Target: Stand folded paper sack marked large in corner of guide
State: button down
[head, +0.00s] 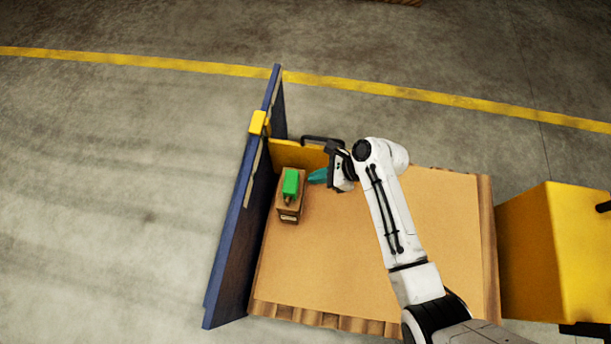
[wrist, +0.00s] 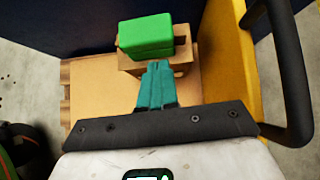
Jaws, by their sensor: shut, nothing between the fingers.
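The brown paper sack (head: 289,214), box-shaped with a pale label on its front, stands upright near the corner of the guide. A green block-like piece (head: 291,183) is on its top. The guide has a long blue wall (head: 240,205) at left and a yellow wall (head: 305,155) at the back. The sack is close to the blue wall; whether it touches either wall cannot be told. My gripper (head: 312,177) has teal fingers, closed together and empty, just right of the sack. In the wrist view the fingertips (wrist: 157,66) point at the sack (wrist: 181,62), below the green piece (wrist: 146,36).
The tan board (head: 350,270) under the sack is otherwise bare, with wooden slats along its edges. A black handle (head: 322,139) rises at the yellow wall, close to my gripper. A yellow machine (head: 550,255) stands to the right.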

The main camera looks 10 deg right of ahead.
jog(key=shift+p+v, duration=0.45)
jog(key=shift+v, duration=1.25)
jog(key=c, duration=1.8)
grip_release()
jog(key=shift+w, duration=0.15)
jog(key=shift+c, duration=0.2)
